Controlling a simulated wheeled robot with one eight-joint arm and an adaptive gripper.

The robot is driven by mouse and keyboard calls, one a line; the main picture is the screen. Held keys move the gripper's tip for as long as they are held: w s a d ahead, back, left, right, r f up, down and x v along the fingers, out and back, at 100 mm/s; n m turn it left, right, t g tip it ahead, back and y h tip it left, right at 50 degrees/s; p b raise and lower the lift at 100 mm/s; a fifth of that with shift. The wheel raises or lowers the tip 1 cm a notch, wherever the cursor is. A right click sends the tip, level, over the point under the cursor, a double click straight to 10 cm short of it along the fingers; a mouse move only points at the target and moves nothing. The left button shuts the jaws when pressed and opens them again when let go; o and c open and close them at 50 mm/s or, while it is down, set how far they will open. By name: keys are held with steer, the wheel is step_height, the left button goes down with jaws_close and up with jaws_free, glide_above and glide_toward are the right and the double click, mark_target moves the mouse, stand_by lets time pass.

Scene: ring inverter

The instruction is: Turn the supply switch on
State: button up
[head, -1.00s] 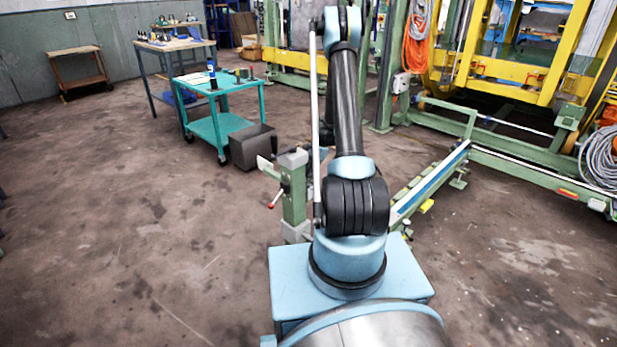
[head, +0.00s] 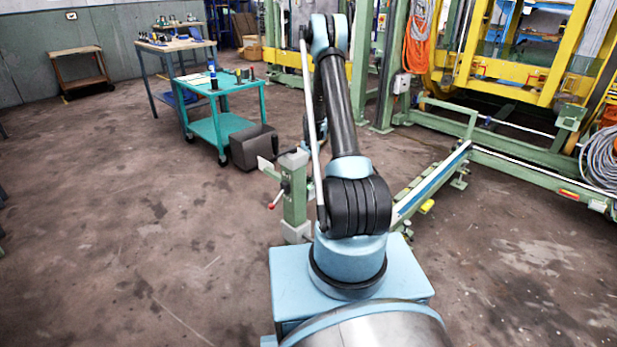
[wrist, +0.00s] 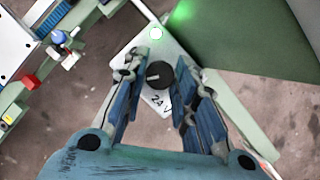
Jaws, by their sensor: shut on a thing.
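The supply switch is a black round knob (wrist: 158,74) with a light pointer mark, on a white plate (wrist: 172,52) printed "24 V" in the wrist view. My gripper (wrist: 160,68) has its two blue-and-black fingers on either side of the knob, shut on it. A small round lamp (wrist: 157,33) on the plate above the knob looks pale and lit, with a green glow beside it. In the head view my arm hides the switch, and I cannot make out the gripper there.
A green post with a red-tipped handle (head: 279,197) stands left of my arm. A teal cart (head: 222,126) and a dark grey box (head: 252,147) stand farther left. A green rail (head: 430,187) and yellow frame (head: 480,70) are on the right.

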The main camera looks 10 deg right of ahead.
steer(key=n, duration=0.2)
steer(key=n+h, duration=0.1)
steer(key=n, duration=0.1)
steer(key=n+h, duration=0.1)
steer(key=n, duration=0.1)
steer(key=shift+a, duration=0.3)
steer(key=shift+n+h, duration=0.3)
steer(key=shift+n, duration=0.1)
steer(key=o, duration=1.1)
steer(key=shift+c, duration=0.2)
steer(key=v, duration=1.2)
steer(key=shift+d, duration=0.1)
